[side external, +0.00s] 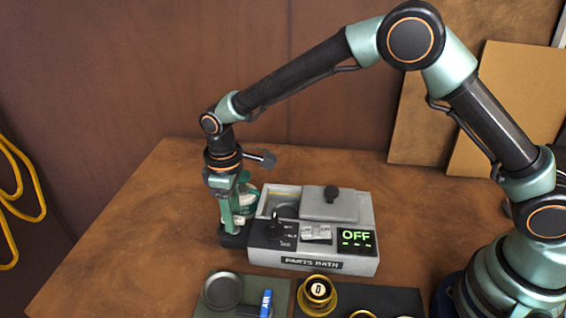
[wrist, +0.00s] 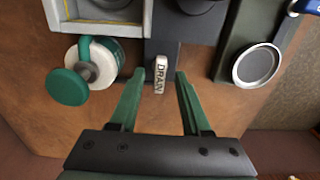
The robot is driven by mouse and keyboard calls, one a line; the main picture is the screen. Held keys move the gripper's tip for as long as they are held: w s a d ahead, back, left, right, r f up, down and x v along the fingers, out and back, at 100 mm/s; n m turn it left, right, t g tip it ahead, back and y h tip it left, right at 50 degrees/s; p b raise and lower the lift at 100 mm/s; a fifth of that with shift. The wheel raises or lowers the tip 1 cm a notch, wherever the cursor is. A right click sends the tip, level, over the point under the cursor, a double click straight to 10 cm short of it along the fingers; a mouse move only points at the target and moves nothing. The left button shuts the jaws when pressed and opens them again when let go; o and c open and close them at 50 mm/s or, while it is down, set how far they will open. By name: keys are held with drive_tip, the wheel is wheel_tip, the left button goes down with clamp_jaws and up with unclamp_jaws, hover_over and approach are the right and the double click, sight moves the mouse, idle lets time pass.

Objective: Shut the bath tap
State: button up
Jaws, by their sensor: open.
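The parts bath (side external: 350,262) is a grey box with a "PARTS BATH" label and a display reading OFF. Its tap has a whitish handle marked DRAIN (wrist: 160,72), on a dark block (wrist: 161,50) at the bath's end. In the wrist view the handle points down the picture, toward my gripper. My gripper (wrist: 158,82) is open, with one green finger on each side of the handle and visible gaps between. In the side view my gripper (side external: 231,220) hangs down at the bath's left end and hides much of the tap.
A green and white bottle-like container (wrist: 98,62) stands close left of the tap in the wrist view. A dark tray with a round dish (wrist: 256,65) lies to the right. A grey lid (side external: 328,206) covers part of the bath. Gold round parts (side external: 318,290) lie in front.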

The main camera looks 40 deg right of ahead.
clamp_jaws()
drive_tip(key=m, duration=0.4)
drive_tip(key=shift+r+m, duration=0.1)
drive_tip(key=shift+m, duration=0.3)
drive_tip(key=m, duration=0.4)
drive_tip(key=shift+m, duration=0.3)
drive_tip(key=m, duration=0.4)
drive_tip(key=shift+m, duration=2.3)
drive_tip(key=shift+w, duration=0.1)
